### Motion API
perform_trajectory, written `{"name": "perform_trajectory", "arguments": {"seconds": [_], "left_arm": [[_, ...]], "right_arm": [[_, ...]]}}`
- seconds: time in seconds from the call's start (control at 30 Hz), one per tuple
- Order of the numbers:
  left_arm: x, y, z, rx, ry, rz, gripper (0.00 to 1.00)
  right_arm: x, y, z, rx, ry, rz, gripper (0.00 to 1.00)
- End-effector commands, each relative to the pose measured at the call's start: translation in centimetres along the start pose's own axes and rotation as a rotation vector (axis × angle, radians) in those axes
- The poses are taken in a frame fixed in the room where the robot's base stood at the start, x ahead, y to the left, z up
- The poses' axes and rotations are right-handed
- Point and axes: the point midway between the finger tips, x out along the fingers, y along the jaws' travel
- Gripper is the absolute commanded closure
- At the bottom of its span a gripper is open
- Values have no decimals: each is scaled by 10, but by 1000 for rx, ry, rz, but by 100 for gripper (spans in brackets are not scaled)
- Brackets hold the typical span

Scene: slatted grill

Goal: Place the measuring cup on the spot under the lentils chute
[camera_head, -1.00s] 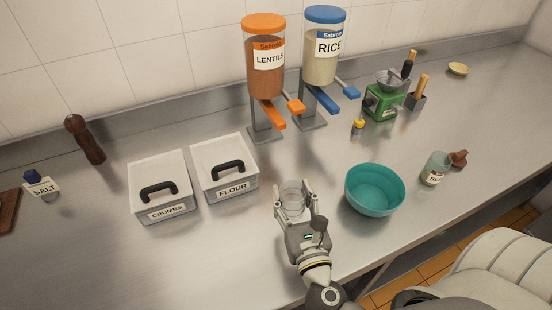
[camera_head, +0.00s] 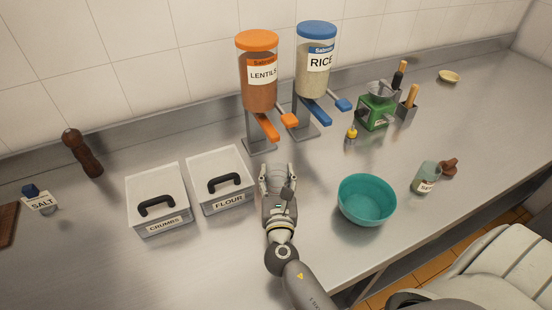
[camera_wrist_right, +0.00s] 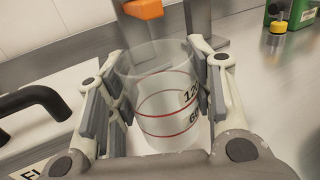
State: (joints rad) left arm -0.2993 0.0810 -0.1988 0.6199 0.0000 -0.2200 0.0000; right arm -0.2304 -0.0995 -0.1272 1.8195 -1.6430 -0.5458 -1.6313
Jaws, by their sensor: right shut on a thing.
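The measuring cup (camera_wrist_right: 162,108) is clear with red lines and black numbers, and looks upright. My right gripper (camera_head: 276,175) is shut on it, one finger on each side, in the right wrist view too (camera_wrist_right: 160,100). In the head view the cup (camera_head: 275,172) is partly hidden by the gripper. The lentils dispenser (camera_head: 259,85) has an orange lid and an orange chute (camera_head: 267,127). The cup is in front of this chute, nearer to me. The chute's end shows at the top of the right wrist view (camera_wrist_right: 143,8). My left gripper is not in view.
The flour box (camera_head: 220,180) stands close at the left of the gripper, with the crumbs box (camera_head: 157,199) beyond it. A teal bowl (camera_head: 367,200) stands at the right. The rice dispenser (camera_head: 314,75) is beside the lentils one. Bare counter lies between cup and dispensers.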

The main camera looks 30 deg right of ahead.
Motion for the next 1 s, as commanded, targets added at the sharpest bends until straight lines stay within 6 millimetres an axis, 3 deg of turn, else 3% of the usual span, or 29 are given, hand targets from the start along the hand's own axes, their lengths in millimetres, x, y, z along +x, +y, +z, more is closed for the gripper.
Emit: {"name": "perform_trajectory", "arguments": {"seconds": [0.2,0.4,0.63,1.0], "left_arm": [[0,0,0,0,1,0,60],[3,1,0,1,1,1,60],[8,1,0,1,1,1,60],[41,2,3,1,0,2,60]], "right_arm": [[57,0,1,0,-3,-1,76],[92,0,0,0,-2,0,77],[100,0,-5,0,0,0,77],[99,0,-37,-1,0,1,77]]}}
